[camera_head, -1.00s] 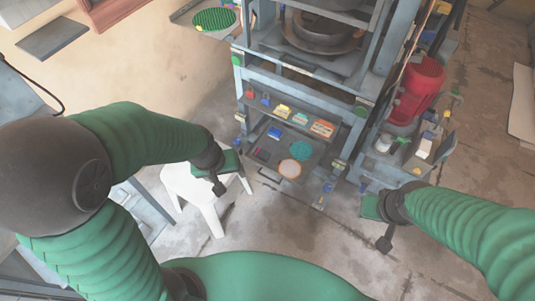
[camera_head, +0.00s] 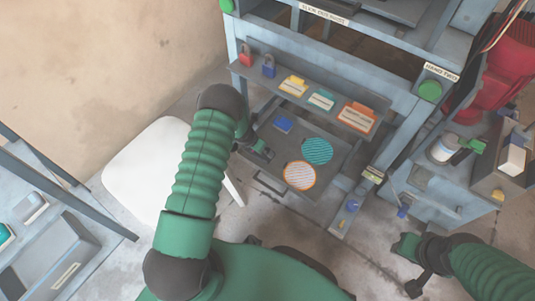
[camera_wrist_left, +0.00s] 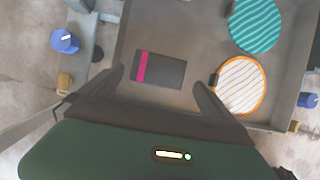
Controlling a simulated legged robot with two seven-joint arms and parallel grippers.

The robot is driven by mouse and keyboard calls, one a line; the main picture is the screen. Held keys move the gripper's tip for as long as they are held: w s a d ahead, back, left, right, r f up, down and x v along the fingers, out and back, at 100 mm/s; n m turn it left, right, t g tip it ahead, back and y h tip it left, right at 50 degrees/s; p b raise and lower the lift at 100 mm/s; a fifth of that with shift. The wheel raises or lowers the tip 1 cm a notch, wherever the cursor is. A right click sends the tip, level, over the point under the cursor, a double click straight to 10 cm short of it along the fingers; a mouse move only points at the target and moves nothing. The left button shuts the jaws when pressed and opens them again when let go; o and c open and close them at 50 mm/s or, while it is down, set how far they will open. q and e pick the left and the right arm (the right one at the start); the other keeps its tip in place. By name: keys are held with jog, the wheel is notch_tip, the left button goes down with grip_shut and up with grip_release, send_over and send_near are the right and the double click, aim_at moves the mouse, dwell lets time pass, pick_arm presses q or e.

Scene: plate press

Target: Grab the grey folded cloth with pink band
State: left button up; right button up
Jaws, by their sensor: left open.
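The grey folded cloth (camera_wrist_left: 172,70) with its pink band (camera_wrist_left: 142,67) lies flat in a grey tray (camera_wrist_left: 185,28) in the left wrist view. In the head view I cannot make the cloth out; my left gripper covers that area. My left gripper (camera_head: 262,150) is over the tray's left side. In the left wrist view its fingers (camera_wrist_left: 158,82) are spread wide, one on each side of the cloth, with nothing held. I cannot tell its height above the cloth. My right gripper (camera_head: 409,265) hangs at the lower right, away from the tray; its jaw opening is unclear.
A teal striped disc (camera_head: 317,151) and an orange-rimmed striped disc (camera_head: 300,176) lie in the tray, right of the cloth. A blue item (camera_head: 283,125) lies behind. A shelf (camera_head: 330,97) with padlocks and labelled blocks overhangs the back. A white stool (camera_head: 148,165) stands left.

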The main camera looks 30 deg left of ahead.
pick_arm(q)
jog(key=b+x, duration=0.2)
jog(key=x, duration=0.1)
jog(key=b+x, duration=0.1)
jog(key=x, duration=0.2)
jog(key=shift+s+f+b, duration=0.15)
jog(key=shift+s+b, duration=0.05)
jog(key=shift+b, duration=0.15)
jog(key=shift+a, duration=0.15)
jog(key=c, duration=1)
